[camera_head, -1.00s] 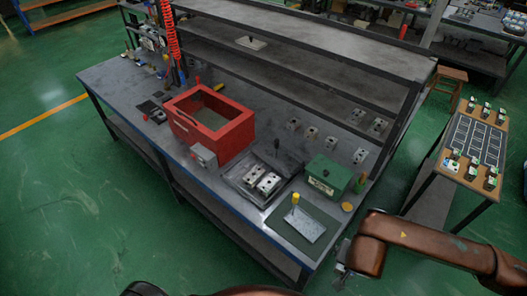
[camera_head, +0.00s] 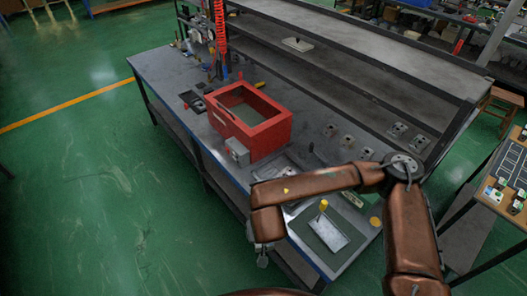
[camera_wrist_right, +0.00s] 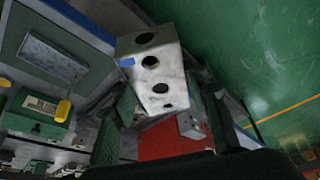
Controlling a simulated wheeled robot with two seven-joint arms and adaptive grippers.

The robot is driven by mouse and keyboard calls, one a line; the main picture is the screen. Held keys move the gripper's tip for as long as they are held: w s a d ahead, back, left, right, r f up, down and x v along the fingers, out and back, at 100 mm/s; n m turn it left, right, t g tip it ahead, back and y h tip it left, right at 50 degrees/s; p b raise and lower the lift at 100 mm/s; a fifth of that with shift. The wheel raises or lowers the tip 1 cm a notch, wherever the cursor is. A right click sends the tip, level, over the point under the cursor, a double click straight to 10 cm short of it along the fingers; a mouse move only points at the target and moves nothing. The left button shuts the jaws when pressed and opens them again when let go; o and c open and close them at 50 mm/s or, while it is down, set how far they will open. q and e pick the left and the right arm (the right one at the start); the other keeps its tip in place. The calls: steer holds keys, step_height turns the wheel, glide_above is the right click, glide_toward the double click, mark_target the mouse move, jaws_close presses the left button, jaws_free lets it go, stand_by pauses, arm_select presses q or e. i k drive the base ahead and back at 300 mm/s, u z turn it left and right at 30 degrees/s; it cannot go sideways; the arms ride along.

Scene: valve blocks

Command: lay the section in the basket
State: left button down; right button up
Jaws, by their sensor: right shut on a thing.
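My right gripper (camera_wrist_right: 158,108) is shut on the section, a pale grey block (camera_wrist_right: 152,68) with a row of dark round holes and a small blue mark. In the head view, my right gripper (camera_head: 263,246) hangs under the arm's end in front of the bench edge, with the section (camera_head: 262,262) small and dark below it. The red basket (camera_head: 272,138) stands open on the bench, up and left of the gripper; the section is outside it. Red in the wrist view (camera_wrist_right: 170,142) is probably the same basket. My left gripper is out of view.
A small grey box (camera_head: 237,151) stands at the basket's near side. A dark mat (camera_head: 345,255) with a metal plate and yellow-topped post (camera_head: 323,205) lies to the right. My forearm hides most of the tray and green box (camera_wrist_right: 38,115). Bench left of the basket holds small items.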

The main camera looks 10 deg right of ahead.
mark_target(299, 153)
steer(key=u, duration=0.1)
steer(key=i, duration=1.5)
